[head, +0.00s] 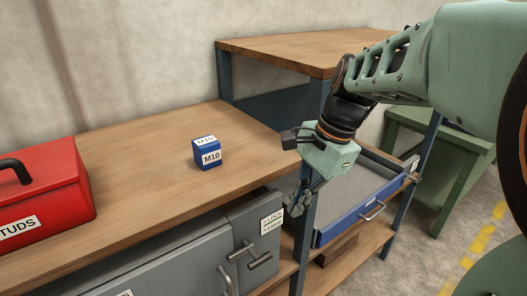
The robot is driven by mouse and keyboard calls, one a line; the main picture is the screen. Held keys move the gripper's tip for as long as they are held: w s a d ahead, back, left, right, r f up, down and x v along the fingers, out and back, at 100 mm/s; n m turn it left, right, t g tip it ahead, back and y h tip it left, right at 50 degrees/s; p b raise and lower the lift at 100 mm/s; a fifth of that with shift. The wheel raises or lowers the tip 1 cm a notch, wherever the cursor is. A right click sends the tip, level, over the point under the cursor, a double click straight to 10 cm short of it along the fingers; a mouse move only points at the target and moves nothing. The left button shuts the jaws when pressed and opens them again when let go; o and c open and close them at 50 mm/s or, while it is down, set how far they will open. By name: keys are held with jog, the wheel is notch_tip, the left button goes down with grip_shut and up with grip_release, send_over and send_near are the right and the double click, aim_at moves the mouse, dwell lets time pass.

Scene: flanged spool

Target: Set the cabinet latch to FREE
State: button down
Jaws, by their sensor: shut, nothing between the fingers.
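The grey cabinet (160,276) stands under the wooden bench top. Its latch (259,260) is a short metal bar on a pivot at the cabinet's right end. I cannot tell surely which setting the bar points to. A small white label (271,221) with LOCK and FREE lines sits above the latch, with small marks beside the words. My gripper (294,208) is shut and empty. It points down, just right of the label and above and right of the latch, apart from the latch in the picture.
A red STUDS toolbox (50,192) and a blue M10 box (207,154) stand on the bench top (130,190). A blue-fronted drawer (350,215) is below and right of my wrist. A bench post (303,240) is close to my gripper. A green table (440,145) stands at right.

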aim_at(272, 253)
jog(key=shift+a, duration=0.2)
jog(key=x, duration=1.4)
jog(key=shift+d+p, duration=0.1)
jog(key=shift+p, duration=0.2)
